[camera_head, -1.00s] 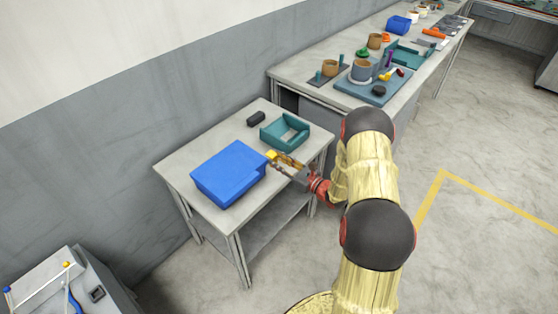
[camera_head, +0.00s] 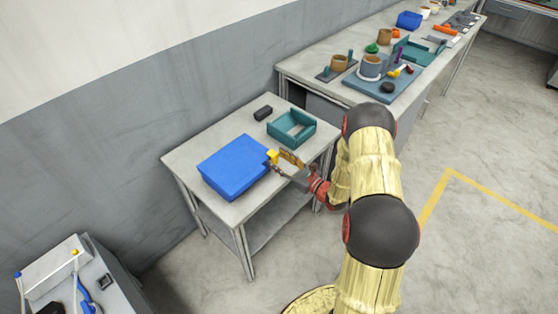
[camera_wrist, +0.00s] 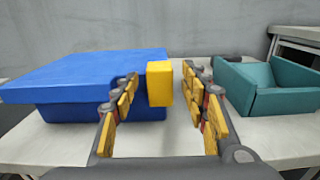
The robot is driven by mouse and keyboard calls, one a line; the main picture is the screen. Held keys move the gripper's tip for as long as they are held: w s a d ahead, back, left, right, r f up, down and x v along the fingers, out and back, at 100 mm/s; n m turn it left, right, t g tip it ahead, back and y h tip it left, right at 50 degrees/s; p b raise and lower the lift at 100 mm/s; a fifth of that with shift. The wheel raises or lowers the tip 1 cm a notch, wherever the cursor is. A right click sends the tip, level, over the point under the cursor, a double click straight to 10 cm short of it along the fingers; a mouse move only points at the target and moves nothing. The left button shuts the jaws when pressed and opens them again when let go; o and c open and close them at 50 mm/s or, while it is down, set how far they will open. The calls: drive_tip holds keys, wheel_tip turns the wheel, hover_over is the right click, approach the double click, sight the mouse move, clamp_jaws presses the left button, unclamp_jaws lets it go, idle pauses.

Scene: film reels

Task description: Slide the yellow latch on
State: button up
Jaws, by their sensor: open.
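The yellow latch (camera_wrist: 159,84) is a small block at the right end of the blue box (camera_wrist: 80,85). In the head view the latch (camera_head: 272,156) shows at the right edge of the blue box (camera_head: 234,166), which lies on the small grey table. My gripper (camera_wrist: 160,90) is open, with yellow-padded fingers to the left and right of the latch in the wrist view. Whether any pad touches the latch I cannot tell. In the head view my gripper (camera_head: 281,163) is at the box's right side, partly merging with the latch.
A teal open tray (camera_head: 292,127) sits behind and right of the box; it also shows right of my fingers in the wrist view (camera_wrist: 262,86). A black block (camera_head: 263,113) lies at the back of the small table (camera_head: 215,143). A crowded long bench (camera_head: 310,75) stands beyond.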

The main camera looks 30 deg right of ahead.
drive_tip(key=v, duration=1.2)
